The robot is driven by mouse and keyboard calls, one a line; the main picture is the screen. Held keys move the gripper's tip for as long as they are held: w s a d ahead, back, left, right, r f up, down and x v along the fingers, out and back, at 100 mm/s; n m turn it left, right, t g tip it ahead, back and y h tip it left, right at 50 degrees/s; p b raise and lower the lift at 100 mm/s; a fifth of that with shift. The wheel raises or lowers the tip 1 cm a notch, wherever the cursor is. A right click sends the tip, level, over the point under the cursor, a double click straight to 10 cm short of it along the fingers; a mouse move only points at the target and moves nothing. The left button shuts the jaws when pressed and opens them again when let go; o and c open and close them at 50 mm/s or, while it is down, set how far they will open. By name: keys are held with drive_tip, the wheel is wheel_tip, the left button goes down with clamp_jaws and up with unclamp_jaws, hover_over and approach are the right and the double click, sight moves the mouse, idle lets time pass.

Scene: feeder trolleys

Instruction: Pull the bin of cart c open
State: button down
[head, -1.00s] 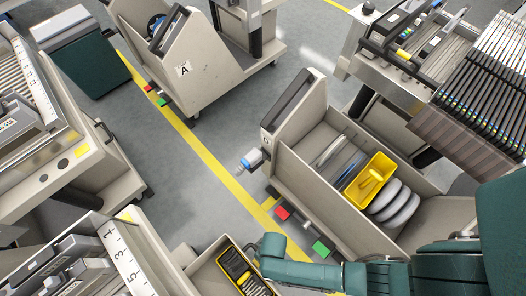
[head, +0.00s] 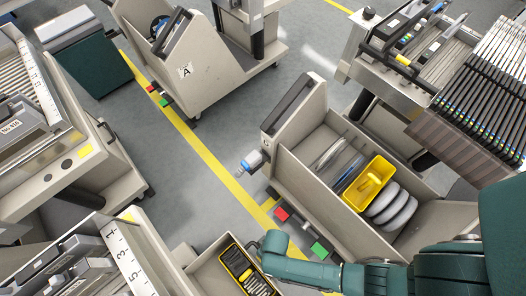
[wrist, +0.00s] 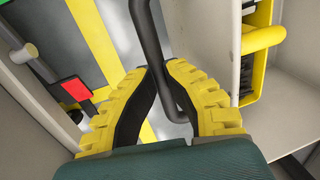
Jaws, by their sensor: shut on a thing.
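In the wrist view my gripper (wrist: 160,72), with ridged yellow fingers and black pads, is closed around a dark bent bar handle (wrist: 149,28). The handle runs beside a pale bin wall (wrist: 198,35). In the head view a pale bin (head: 205,268) stands out at the bottom centre, holding a yellow-edged tray (head: 236,262) with dark items. My green arm reaches down to its right side and hides part of it; the gripper itself is not visible there. I cannot read a letter on this bin's cart.
Feeder trolleys flank the left and right.

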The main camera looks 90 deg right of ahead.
drive_tip(key=shift+s+d+f, duration=0.2)
drive_tip(key=shift+s+d, duration=0.05)
drive_tip(key=shift+s, duration=0.3)
drive_tip(key=c, duration=1)
unclamp_jaws()
drive_tip(key=shift+d, duration=0.1)
drive_tip(key=shift+c, duration=0.2)
drive_tip(key=shift+w+r, duration=0.1)
drive_tip(key=v, duration=1.2)
drive_tip(key=shift+w, duration=0.1)
